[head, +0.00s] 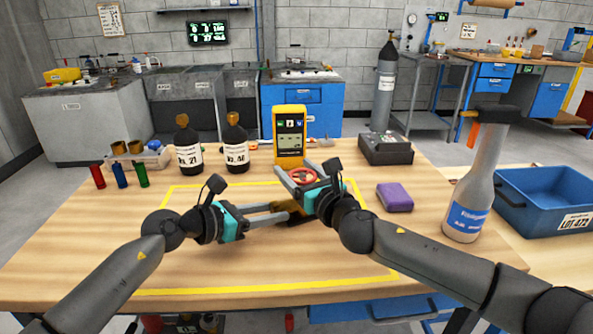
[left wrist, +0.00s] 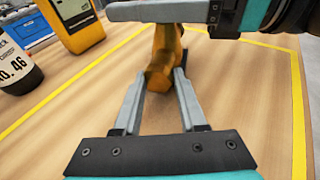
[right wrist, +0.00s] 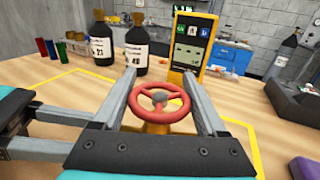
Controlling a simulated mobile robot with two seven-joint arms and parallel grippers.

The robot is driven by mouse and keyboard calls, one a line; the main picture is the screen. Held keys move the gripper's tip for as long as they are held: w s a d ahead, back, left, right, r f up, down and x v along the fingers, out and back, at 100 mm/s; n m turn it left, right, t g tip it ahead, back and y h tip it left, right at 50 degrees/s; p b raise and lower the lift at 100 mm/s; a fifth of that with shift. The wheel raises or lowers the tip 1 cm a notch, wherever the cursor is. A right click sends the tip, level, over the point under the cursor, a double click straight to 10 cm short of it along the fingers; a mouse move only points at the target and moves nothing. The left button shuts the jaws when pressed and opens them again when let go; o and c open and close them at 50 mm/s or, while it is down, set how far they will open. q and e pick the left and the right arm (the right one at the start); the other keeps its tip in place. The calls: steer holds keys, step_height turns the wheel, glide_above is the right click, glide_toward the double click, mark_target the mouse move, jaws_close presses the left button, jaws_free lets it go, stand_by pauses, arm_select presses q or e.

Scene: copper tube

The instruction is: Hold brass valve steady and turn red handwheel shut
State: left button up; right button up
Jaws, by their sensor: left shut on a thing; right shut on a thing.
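The brass valve (left wrist: 163,62) stands on the wooden table inside the yellow taped outline. My left gripper (left wrist: 164,78) is shut on the valve's lower body from the side, one finger on each side. The red handwheel (right wrist: 160,104) sits on top of the valve and also shows in the head view (head: 302,176). My right gripper (right wrist: 161,90) has its fingers on both sides of the handwheel and is shut on it. In the head view my right gripper hides much of the valve.
A yellow meter (head: 289,136) stands just behind the valve, with two dark bottles (head: 188,150) to its left. A purple block (head: 394,197), a black box (head: 386,148), a spray bottle (head: 474,190) and a blue bin (head: 545,200) are on the right. The front of the table is clear.

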steer(key=shift+c, duration=1.4)
steer(key=shift+m+h, duration=0.3)
steer(key=shift+h, duration=0.2)
steer(key=m+t+h, duration=0.1)
steer(key=m+h, duration=0.1)
steer(key=h, duration=0.1)
steer(key=m+h, duration=0.2)
steer(key=h, duration=0.1)
steer(key=m+h, duration=0.1)
steer(key=h, duration=0.1)
steer(key=shift+d+m+t, duration=0.3)
steer(key=shift+d, duration=0.1)
steer(key=m+g+h, duration=0.1)
steer(key=m+h, duration=0.1)
steer(key=h, duration=0.1)
steer(key=d+m+g+h, duration=0.1)
steer(key=m+h, duration=0.1)
steer(key=h, duration=0.2)
steer(key=shift+s+d+m, duration=0.1)
steer(key=shift+d+m, duration=0.1)
steer(key=shift+m, duration=0.1)
steer(key=shift+g+h, duration=0.4)
steer(key=shift+h, duration=0.1)
steer(key=o, duration=1.3)
